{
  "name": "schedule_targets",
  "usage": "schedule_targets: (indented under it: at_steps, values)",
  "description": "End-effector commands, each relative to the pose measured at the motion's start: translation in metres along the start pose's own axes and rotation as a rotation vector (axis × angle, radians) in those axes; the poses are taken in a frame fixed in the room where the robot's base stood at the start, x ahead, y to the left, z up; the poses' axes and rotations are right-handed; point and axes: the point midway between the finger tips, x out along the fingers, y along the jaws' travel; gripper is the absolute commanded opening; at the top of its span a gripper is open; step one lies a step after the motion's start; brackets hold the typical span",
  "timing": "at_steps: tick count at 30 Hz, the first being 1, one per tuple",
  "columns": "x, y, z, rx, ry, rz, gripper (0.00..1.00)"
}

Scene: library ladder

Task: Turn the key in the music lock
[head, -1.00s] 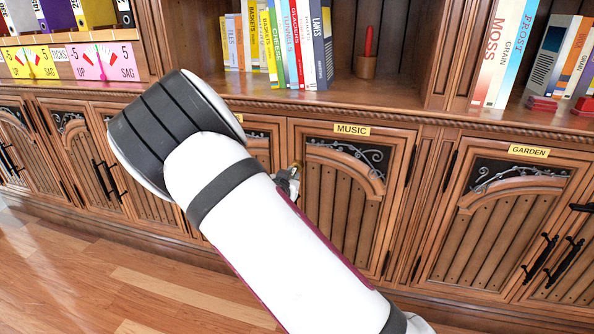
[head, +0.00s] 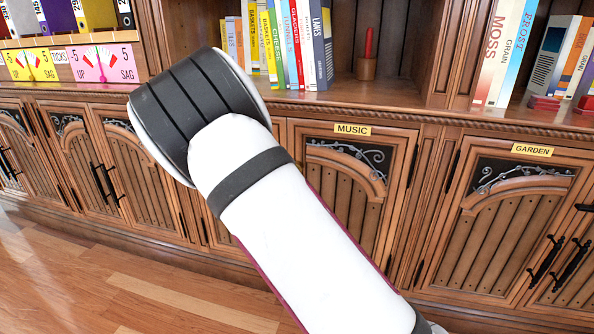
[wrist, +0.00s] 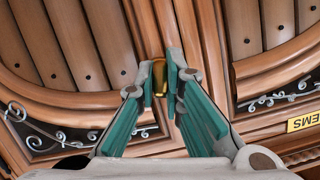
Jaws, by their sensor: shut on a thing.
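The music door (head: 340,208) is a brown wooden cabinet door under a yellow MUSIC label (head: 352,130); it looks shut. In the wrist view, my gripper (wrist: 160,82) points at the seam between two cabinet doors. Its fingertips are closed on a small gold-coloured piece, which looks like the key (wrist: 160,88). Most of the key and the lock are hidden by the fingertips, so I cannot tell how far the key is turned. In the head view my arm covers the gripper, the key and the left edge of the music door.
The garden door (head: 500,220) with black handles is to the right. Above runs a shelf with books (head: 290,45) and a red object in a wooden holder (head: 367,65). A yellow label (wrist: 305,121) shows partly in the wrist view. The wooden floor (head: 90,280) is clear at left.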

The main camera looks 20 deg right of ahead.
Motion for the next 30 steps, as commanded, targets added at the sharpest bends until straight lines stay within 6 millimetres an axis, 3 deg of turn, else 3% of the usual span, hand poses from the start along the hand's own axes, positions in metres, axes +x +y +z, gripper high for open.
schedule_targets:
  at_steps: [30]
  values:
    - [0.0011, 0.0019, 0.0011, 0.135, -0.001, -0.035, 0.00]
